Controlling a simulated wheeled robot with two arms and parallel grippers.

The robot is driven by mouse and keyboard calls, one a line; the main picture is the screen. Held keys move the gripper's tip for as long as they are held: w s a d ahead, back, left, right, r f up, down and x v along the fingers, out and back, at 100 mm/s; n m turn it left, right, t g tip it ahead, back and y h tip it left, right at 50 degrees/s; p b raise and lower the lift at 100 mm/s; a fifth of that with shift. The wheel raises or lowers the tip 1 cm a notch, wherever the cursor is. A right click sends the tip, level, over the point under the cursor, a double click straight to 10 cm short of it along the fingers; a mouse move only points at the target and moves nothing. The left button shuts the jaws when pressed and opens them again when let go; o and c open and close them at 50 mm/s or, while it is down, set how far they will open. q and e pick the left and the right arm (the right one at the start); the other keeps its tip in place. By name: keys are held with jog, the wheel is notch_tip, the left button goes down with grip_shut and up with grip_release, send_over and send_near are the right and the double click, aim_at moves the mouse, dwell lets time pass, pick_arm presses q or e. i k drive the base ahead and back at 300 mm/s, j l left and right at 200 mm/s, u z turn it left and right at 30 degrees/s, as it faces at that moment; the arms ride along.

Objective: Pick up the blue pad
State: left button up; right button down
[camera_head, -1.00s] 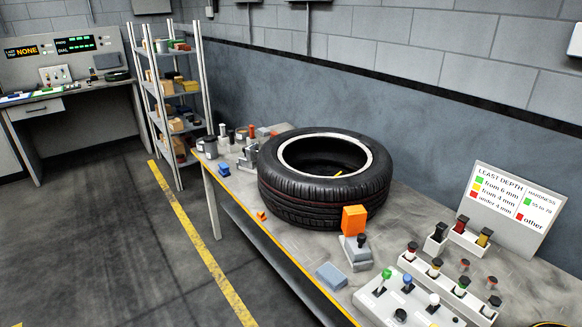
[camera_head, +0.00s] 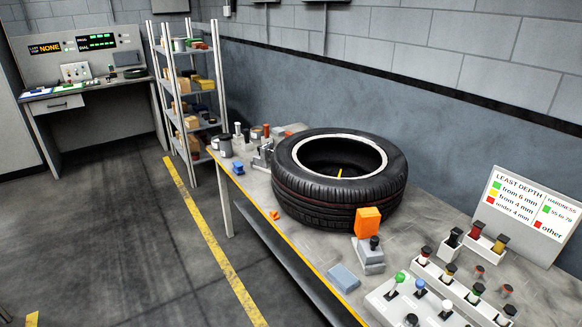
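A flat blue-grey pad (camera_head: 343,278) lies on the grey workbench (camera_head: 300,247) close to its yellow-striped front edge, left of the switch panel. A smaller, stronger blue block (camera_head: 238,167) sits near the bench's far left end. I cannot tell for certain which of the two is the blue pad. Neither of my grippers shows in this view. Nothing touches the flat pad.
A large tyre (camera_head: 338,180) lies on the bench, with an orange block on a grey stand (camera_head: 368,240) before it. A switch panel (camera_head: 412,302) and a sign (camera_head: 525,215) are at right. A shelf rack (camera_head: 186,95) and desk (camera_head: 85,100) stand beyond open floor.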

aim_at(238, 169)
jog(key=i+j+z, duration=0.1)
jog(key=i+j, duration=0.2)
jog(key=i+j+z, duration=0.1)
jog(key=i+j, duration=0.15)
jog(key=j, duration=0.2)
jog(key=i+j+z, duration=0.1)
jog(key=i+j, duration=0.15)
jog(key=j, duration=0.15)
jog(key=i+j+z, duration=0.1)
jog(key=i+j, duration=0.15)
jog(key=j, duration=0.2)
